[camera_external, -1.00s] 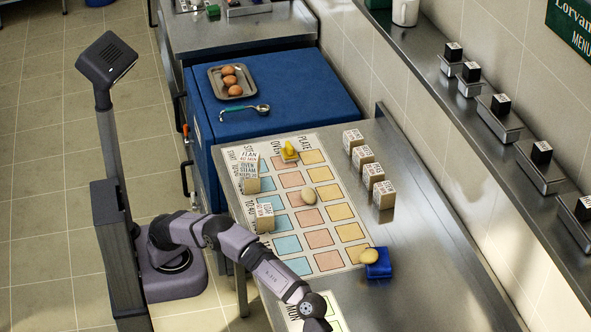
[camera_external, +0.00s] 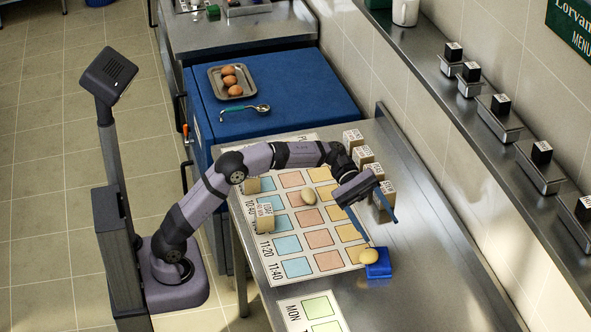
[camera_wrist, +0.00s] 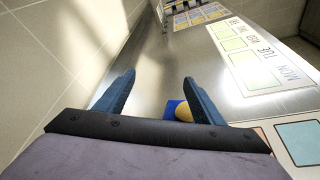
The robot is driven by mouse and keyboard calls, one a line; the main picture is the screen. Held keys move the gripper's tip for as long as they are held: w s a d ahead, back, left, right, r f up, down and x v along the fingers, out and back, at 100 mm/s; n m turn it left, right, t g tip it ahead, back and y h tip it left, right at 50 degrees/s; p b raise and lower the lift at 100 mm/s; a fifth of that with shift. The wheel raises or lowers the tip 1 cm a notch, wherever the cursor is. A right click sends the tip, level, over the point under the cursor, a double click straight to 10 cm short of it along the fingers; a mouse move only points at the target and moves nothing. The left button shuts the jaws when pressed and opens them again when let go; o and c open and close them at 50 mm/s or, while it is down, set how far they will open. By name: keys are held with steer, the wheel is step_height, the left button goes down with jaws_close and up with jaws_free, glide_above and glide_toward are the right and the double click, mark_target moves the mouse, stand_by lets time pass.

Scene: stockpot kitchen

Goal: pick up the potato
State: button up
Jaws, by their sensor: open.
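The other, a tan oval (camera_external: 308,197), lies on the middle of the printed board (camera_external: 330,261). My gripper (camera_external: 383,232) is open and empty, above the counter just beyond the blue block. In the wrist view my gripper (camera_wrist: 160,79) shows both fingers spread.
Several labelled cubes (camera_external: 383,201) stand along the board's right side, close behind my gripper. Another labelled cube (camera_external: 265,218) stands on the left. A tray (camera_external: 215,84) of brown eggs and a ladle (camera_external: 245,109) lie on the blue cabinet. The counter's near right is clear.

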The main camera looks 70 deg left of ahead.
steer(key=a+r+n+t, duration=0.1)
steer(key=a+r, duration=0.1)
steer(key=a, duration=0.4)
steer(key=g+p, duration=0.1)
steer(key=p, duration=0.8)
glide_toward(368, 252)
steer(key=shift+w+d+f+n+h, duration=0.2)
steer(key=shift+w+d+f, duration=0.1)
steer(key=shift+d, duration=0.3)
steer(key=shift+w+d+f+n+h, duration=0.1)
steer(key=shift+w+d+f+h, duration=0.15)
steer(key=shift+d, duration=0.4)
steer(key=shift+s+d+f+g, duration=0.1)
steer(key=shift+s+f+g, duration=0.2)
steer(key=shift+f, duration=0.1)
steer(key=shift+p+x, duration=1)
steer(key=shift+x, duration=2.7)
steer(key=shift+w, duration=0.15)
steer(key=c, duration=1.2)
step_height(368, 252, up, 10)
steer(key=shift+b, duration=0.95)
